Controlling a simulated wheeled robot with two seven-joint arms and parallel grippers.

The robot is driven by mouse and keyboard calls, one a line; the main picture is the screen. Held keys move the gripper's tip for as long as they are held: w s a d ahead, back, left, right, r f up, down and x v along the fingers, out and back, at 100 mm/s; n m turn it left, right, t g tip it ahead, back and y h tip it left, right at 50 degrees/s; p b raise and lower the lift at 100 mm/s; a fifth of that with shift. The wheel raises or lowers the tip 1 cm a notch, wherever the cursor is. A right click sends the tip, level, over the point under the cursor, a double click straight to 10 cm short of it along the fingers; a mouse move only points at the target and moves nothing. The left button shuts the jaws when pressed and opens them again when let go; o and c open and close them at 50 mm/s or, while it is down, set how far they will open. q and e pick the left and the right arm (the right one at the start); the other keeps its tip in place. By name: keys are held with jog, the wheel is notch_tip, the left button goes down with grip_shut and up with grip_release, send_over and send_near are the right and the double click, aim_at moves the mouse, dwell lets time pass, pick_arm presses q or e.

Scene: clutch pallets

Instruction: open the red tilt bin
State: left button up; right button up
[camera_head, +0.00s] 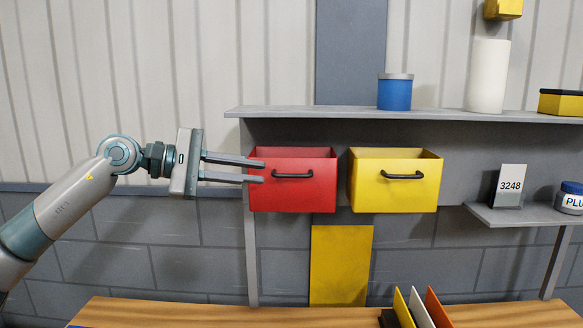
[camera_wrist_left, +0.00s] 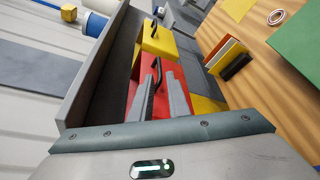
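The red tilt bin (camera_head: 310,198) hangs below the shelf, with a dark bar handle (camera_head: 292,175) on its front. Its top edge leans forward, and the inside shows a little above the front. My left gripper (camera_head: 259,171) comes in from the left with two grey fingers spread apart, one above the other. Its tips overlap the bin's left front edge in the head view, left of the handle. The gap between the fingers looks empty. The left wrist view shows the red bin (camera_wrist_left: 180,68) just beyond the fingers. Whether the fingers touch the bin cannot be told. My right gripper is not in view.
A yellow bin (camera_head: 395,190) with a similar handle hangs to the right. The shelf (camera_head: 350,113) above holds a blue canister (camera_head: 395,92) and a white cylinder (camera_head: 487,76). A wooden table (camera_head: 180,314) lies below, with upright coloured panels (camera_head: 420,308).

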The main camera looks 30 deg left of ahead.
aim_at(287, 175)
pick_arm(q)
jog(key=p+x, duration=0.4)
jog(key=x, duration=0.4)
jog(key=shift+w+d+r, duration=0.1)
jog(key=shift+d+r, duration=0.05)
jog(key=shift+w+d+f, duration=0.25)
jog(key=shift+w+d, duration=0.15)
jog(key=shift+c, duration=0.2)
grip_shut()
dwell(0.7)
